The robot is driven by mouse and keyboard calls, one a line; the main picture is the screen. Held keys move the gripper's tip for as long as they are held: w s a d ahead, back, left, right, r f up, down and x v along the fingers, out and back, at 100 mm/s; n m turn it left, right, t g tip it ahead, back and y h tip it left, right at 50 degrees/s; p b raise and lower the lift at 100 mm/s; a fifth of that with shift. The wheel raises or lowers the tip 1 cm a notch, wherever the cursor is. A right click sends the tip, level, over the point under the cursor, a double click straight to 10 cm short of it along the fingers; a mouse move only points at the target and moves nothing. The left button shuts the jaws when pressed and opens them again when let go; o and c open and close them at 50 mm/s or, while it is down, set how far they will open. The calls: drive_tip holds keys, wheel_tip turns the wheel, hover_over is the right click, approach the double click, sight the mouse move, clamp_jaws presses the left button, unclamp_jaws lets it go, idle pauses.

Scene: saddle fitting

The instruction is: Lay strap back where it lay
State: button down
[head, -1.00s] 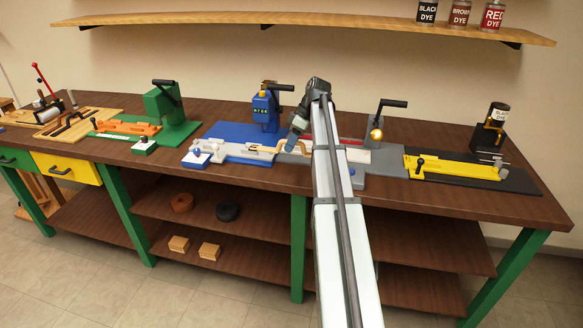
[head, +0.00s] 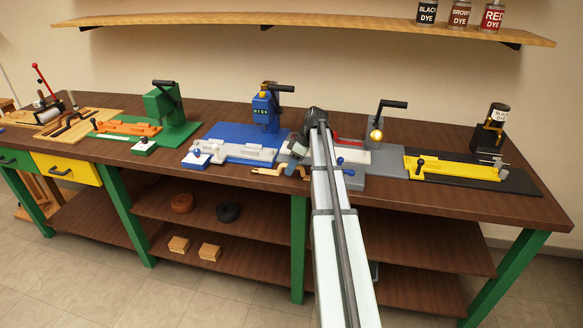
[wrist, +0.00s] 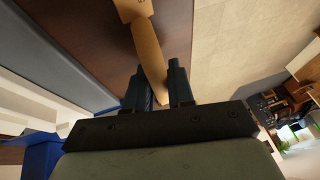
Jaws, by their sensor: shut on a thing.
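The strap (head: 267,171) is a tan strip, held level just in front of the blue station's right end, near the bench's front edge. My gripper (wrist: 160,83) is shut on the strap; in the wrist view the tan strap (wrist: 148,50) runs up from between the two dark fingers, with its wider end at the top. In the head view my gripper (head: 296,168) is partly hidden by my own wrist and arm. The blue station (head: 226,151), with a pale fixture along its front, has no strap on it. I cannot tell the strap's exact height.
A grey station (head: 380,160) with a lever stands just right of my arm, and a yellow and black station (head: 450,170) beyond it. A green press (head: 165,105) stands left. The dark brown bench top (head: 215,180) has a narrow bare strip along its front edge.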

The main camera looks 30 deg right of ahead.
drive_tip(key=c, duration=1)
unclamp_jaws()
drive_tip(key=shift+f, duration=0.1)
drive_tip(key=v, duration=1.2)
drive_tip(key=shift+a, duration=0.1)
